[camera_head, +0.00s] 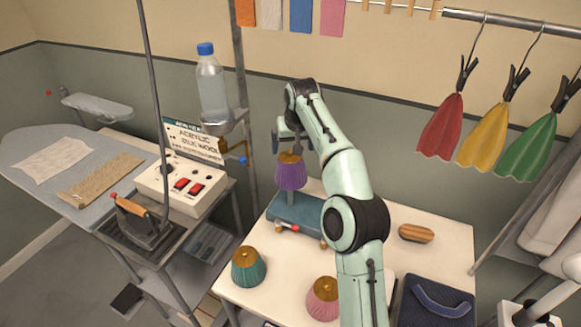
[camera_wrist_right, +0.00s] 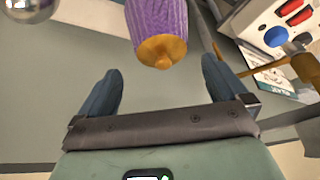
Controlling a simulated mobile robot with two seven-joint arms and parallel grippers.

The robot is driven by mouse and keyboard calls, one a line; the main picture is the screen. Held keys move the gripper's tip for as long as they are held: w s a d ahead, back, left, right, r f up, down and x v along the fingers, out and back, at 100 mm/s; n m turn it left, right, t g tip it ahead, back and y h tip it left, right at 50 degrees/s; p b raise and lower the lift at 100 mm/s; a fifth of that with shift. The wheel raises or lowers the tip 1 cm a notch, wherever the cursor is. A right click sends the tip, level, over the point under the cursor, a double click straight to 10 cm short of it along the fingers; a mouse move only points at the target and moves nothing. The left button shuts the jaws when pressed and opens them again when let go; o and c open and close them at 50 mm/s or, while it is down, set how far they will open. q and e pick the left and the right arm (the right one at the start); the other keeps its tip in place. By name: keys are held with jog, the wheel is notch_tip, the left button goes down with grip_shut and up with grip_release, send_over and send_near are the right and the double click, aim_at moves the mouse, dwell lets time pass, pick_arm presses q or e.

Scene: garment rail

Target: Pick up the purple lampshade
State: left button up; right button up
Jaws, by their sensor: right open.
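The purple lampshade (camera_head: 290,175) has a gold top and sits upright on a post above a blue base (camera_head: 297,213) on the white table. My right gripper (camera_head: 287,140) is just above it, at the end of the pale green arm. In the right wrist view the lampshade (camera_wrist_right: 158,22) lies ahead of my right gripper (camera_wrist_right: 160,78), its gold cap facing the space between the two dark blue fingers. The fingers are apart with nothing between them. My left gripper is not in view.
A teal lampshade (camera_head: 249,267) and a pink lampshade (camera_head: 323,298) stand on the table's near side. A wooden brush (camera_head: 416,233) lies to the right. A water bottle (camera_head: 211,84) stands on a bracket left of the gripper. Coloured cloths hang at the upper right.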

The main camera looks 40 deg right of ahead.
aim_at(291, 157)
jog(key=x, duration=0.5)
jog(key=shift+a+f, duration=0.1)
jog(key=shift+f, duration=0.25)
jog(key=shift+c, duration=0.3)
jog(key=c, duration=0.9)
jog(key=shift+r, duration=0.1)
jog(key=shift+r, duration=0.1)
